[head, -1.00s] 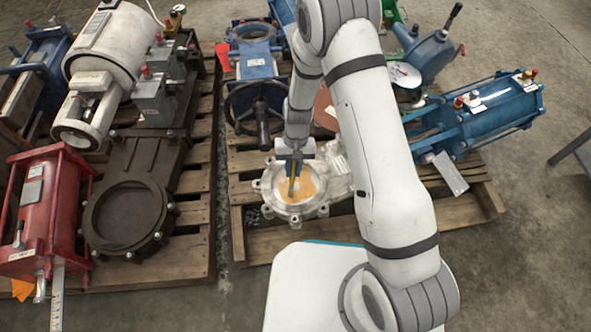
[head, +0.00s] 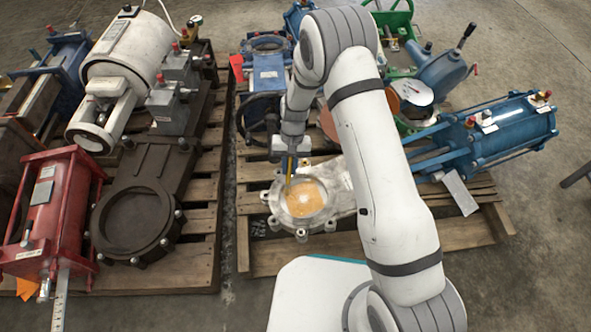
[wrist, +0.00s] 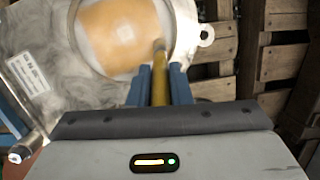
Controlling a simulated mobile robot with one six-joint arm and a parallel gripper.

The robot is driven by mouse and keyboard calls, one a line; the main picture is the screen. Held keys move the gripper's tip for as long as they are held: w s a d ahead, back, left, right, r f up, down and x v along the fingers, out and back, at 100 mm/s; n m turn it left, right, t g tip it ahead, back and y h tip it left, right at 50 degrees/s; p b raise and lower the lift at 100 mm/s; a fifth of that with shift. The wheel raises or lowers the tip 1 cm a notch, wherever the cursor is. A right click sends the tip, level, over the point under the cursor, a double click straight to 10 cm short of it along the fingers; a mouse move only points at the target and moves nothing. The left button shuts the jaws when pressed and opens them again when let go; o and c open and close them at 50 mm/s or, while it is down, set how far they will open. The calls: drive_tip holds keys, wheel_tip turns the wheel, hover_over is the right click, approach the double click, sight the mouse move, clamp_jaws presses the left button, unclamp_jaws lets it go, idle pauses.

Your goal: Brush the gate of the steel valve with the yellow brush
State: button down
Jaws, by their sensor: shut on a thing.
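The steel valve (head: 333,184) lies on the right pallet, with a round ring and bolt lugs. Its gate (head: 304,200) is an orange-tan disc with a pale border inside the ring; the gate also shows in the wrist view (wrist: 118,32). My gripper (head: 290,165) is above the far left part of the ring, shut on the yellow brush (wrist: 160,78). The brush points down, its tip near the edge of the gate in the wrist view. Whether the tip touches the gate I cannot tell.
A dark valve (head: 135,215) and a red actuator (head: 45,210) stand on the left. A blue cylinder (head: 510,125) lies at the right, and a blue valve (head: 268,75) stands behind. Pallet slats (head: 290,257) are bare in front of the steel valve.

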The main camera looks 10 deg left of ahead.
drive_tip(key=d+p, duration=0.1)
drive_tip(key=d, duration=0.6)
drive_tip(key=shift+s+r+p, duration=0.2)
drive_tip(key=shift+r+p, duration=0.05)
drive_tip(key=shift+p, duration=0.1)
idle(2.3)
drive_tip(key=shift+a+r, duration=0.1)
drive_tip(key=shift+s+a+r+p, duration=0.1)
drive_tip(key=shift+a+r+p, duration=0.05)
drive_tip(key=shift+r+p, duration=2.4)
drive_tip(key=shift+r+b, duration=0.4)
